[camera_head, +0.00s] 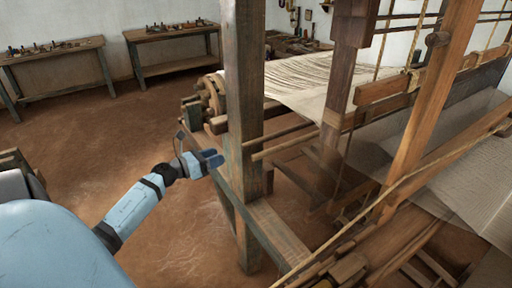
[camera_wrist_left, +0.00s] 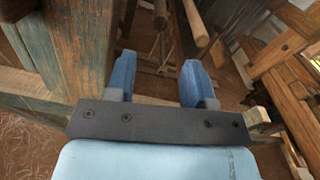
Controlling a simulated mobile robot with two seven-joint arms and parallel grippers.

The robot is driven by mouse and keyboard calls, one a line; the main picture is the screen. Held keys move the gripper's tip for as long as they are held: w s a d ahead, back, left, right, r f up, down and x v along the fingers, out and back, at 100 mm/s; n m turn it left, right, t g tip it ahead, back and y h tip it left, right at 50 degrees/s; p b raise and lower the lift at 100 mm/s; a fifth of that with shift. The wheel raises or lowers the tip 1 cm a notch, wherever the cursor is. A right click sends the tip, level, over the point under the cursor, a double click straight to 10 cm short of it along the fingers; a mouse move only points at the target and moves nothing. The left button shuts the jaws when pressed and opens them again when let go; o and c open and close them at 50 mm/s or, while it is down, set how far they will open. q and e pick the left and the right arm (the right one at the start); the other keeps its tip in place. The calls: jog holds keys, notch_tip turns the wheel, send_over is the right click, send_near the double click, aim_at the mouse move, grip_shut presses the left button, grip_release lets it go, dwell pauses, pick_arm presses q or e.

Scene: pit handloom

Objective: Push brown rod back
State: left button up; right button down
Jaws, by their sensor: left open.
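A brown rod (camera_head: 285,143) sticks out of the loom beside the thick upright post (camera_head: 243,90), its near end close to the post. In the left wrist view a rod (camera_wrist_left: 196,22) shows with its rounded end just above the right fingertip; a second rod end (camera_wrist_left: 160,14) shows left of it. I cannot tell for sure which of these is the brown rod. My left gripper (camera_head: 213,160) is just left of the post, its blue fingers pointing toward the loom. In the left wrist view its fingers (camera_wrist_left: 157,72) are spread, with nothing between them. My right gripper is not in view.
The post and the low beam (camera_head: 275,232) stand close to my left gripper. A wooden wheel (camera_head: 211,95) is behind it. White cloth (camera_head: 305,82) stretches across the loom. Two tool benches (camera_head: 55,50) (camera_head: 170,34) stand at the back.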

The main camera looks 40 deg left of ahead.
aim_at(249, 145)
pick_arm(q)
jog(key=p+x, duration=0.3)
jog(key=x, duration=0.9)
jog(key=shift+w+d, duration=0.2)
jog(key=shift+w, duration=0.35)
jog(key=shift+a, duration=0.1)
grip_shut()
